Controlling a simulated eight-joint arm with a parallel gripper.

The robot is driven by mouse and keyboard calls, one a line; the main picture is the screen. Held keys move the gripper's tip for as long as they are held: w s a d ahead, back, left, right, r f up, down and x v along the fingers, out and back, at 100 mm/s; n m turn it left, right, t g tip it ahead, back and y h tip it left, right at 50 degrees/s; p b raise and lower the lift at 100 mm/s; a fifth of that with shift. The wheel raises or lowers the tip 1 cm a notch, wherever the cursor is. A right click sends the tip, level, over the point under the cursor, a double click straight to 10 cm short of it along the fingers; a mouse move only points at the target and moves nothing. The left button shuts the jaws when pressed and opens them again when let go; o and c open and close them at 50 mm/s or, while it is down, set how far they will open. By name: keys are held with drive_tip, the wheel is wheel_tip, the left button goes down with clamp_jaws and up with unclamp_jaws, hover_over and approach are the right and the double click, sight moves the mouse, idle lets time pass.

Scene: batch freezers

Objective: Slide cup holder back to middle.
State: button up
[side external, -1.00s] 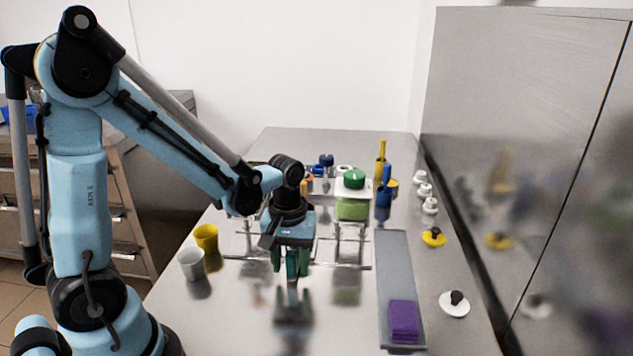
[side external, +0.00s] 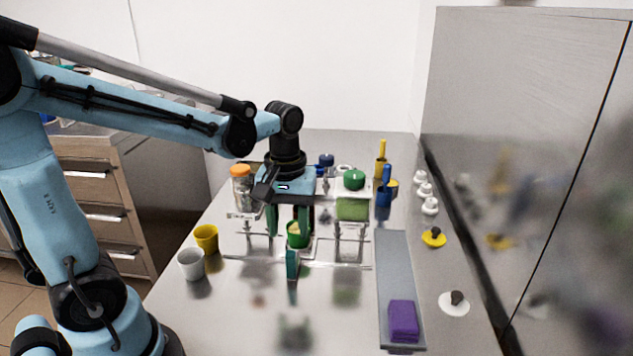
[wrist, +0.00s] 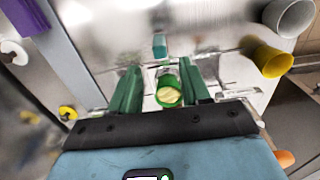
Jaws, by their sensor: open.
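A green cup (side external: 299,234) with pale yellow contents stands in the middle of a clear rack with metal posts (side external: 352,262). A teal upright block (side external: 292,264) stands just in front of the cup, at the near edge of the rack. It may be the holder's handle; the holder itself is mostly hidden. My gripper (side external: 291,226) is open and low over the rack. In the wrist view, my green fingers (wrist: 160,88) are on either side of the cup (wrist: 168,96), and the teal block (wrist: 159,46) lies beyond the fingertips. I cannot tell whether they touch the cup.
A yellow cup (side external: 206,238) and a white cup (side external: 191,264) stand left of the rack. An orange-lidded jar (side external: 241,188) and a green-lidded container (side external: 353,180) stand behind. A grey tray (side external: 394,265) with a purple block (side external: 403,320) lies right. The near table is clear.

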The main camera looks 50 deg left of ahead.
drive_tip(key=shift+r, duration=1.6)
drive_tip(key=shift+s+d+f+m+t, duration=0.1)
drive_tip(key=shift+s+d+m+t, duration=0.4)
drive_tip(key=shift+m+t, duration=0.85)
drive_tip(key=shift+s+d+f+m+t, duration=0.15)
drive_tip(key=shift+s+d+m+t, duration=0.3)
drive_tip(key=shift+m+t, duration=0.9)
drive_tip(key=shift+s+d+f+m+t, duration=0.1)
drive_tip(key=shift+s+d+m+t, duration=0.2)
drive_tip(key=shift+d+m+t, duration=1)
drive_tip(key=shift+a+m+g, duration=0.4)
drive_tip(key=shift+a+m, duration=0.1)
drive_tip(key=shift+a, duration=0.15)
